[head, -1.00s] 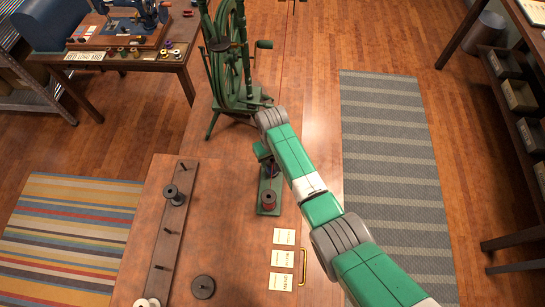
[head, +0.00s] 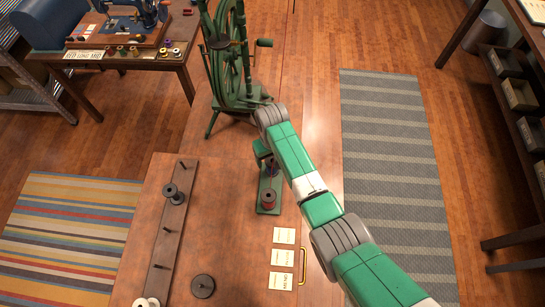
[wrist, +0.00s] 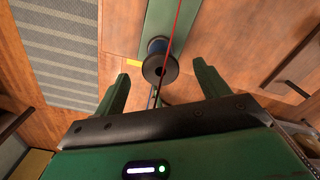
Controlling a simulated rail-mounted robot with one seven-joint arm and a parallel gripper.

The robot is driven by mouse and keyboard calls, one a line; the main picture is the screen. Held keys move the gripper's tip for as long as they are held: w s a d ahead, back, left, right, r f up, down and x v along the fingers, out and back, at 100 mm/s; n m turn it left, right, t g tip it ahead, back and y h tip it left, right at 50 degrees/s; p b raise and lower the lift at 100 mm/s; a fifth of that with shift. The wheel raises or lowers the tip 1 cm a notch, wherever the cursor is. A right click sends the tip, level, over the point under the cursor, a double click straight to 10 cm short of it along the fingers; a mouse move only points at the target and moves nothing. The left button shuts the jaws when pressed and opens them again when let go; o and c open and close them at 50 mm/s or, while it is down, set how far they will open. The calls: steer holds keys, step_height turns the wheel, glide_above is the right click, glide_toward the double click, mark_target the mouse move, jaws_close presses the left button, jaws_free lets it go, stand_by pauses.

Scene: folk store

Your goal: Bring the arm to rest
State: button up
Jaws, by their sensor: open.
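My arm (head: 320,208) reaches from the lower right over the wooden table, its far end bent down beside the green spinning wheel (head: 232,60). My gripper (wrist: 162,88) shows in the wrist view with its two green fingers wide apart and nothing held between them. In the head view it is mostly hidden behind the arm. A dark-flanged spool with blue on it (wrist: 157,66) lies ahead of the fingertips, apart from them, on a green base (wrist: 160,22). A thin red thread runs across it.
A wooden peg rack (head: 163,240) with spools, a loose dark disc (head: 203,286) and several labelled cards (head: 282,257) are on the table. A side table (head: 140,60) stands back left; shelves (head: 520,95) stand right.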

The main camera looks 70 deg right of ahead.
step_height(320, 180, up, 6)
steer(key=shift+r+p, duration=0.2)
steer(key=shift+p, duration=0.15)
stand_by(0.7)
